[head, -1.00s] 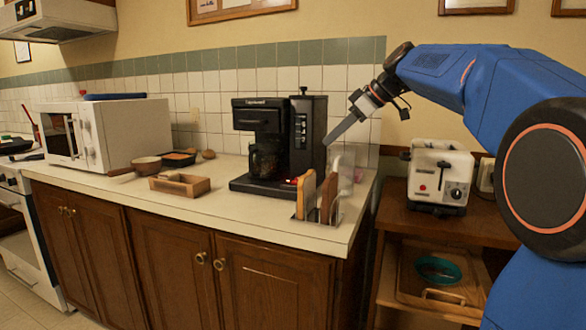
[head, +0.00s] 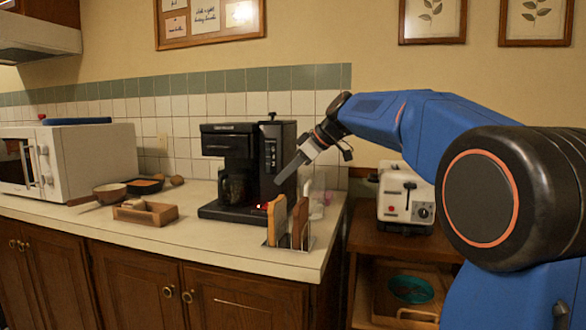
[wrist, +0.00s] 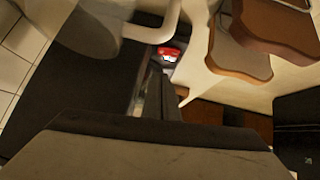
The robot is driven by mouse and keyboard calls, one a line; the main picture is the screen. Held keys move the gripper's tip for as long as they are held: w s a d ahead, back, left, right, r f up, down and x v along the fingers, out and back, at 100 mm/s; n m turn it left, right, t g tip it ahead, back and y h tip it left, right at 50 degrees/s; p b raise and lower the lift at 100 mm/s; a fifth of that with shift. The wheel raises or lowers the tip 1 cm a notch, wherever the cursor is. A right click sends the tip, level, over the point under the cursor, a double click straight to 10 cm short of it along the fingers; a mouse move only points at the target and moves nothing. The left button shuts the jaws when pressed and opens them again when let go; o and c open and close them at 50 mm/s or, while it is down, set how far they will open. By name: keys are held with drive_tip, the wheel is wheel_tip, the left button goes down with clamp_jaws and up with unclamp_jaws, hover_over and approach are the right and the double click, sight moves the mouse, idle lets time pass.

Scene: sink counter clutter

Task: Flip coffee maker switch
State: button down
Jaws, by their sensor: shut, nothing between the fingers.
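The black coffee maker (head: 278,142) stands on the counter against the tiled wall, with a glass carafe (head: 232,188) inside it. A small red switch (head: 262,206) shows on its base at the front right. In the wrist view the red switch (wrist: 168,54) lies just beyond my fingertips. My gripper (head: 279,181) is shut and empty. It points down and left in front of the coffee maker's right side, a little above the switch. In the wrist view my gripper (wrist: 158,80) appears close to the switch; I cannot tell whether it touches.
A rack with wooden boards (head: 277,220) stands right beside the coffee maker's base, close to my gripper. A wooden box (head: 146,213), a bowl (head: 109,193) and a microwave (head: 78,160) are to the left. A toaster (head: 405,197) stands on a cart at right.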

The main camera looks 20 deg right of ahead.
sight(278, 189)
drive_tip(key=x, duration=0.3)
drive_tip(key=shift+f, duration=0.1)
wheel_tip(278, 189, down, 2)
drive_tip(key=shift+d+f, duration=0.15)
drive_tip(key=shift+w+f, duration=0.15)
drive_tip(key=shift+f, duration=0.6)
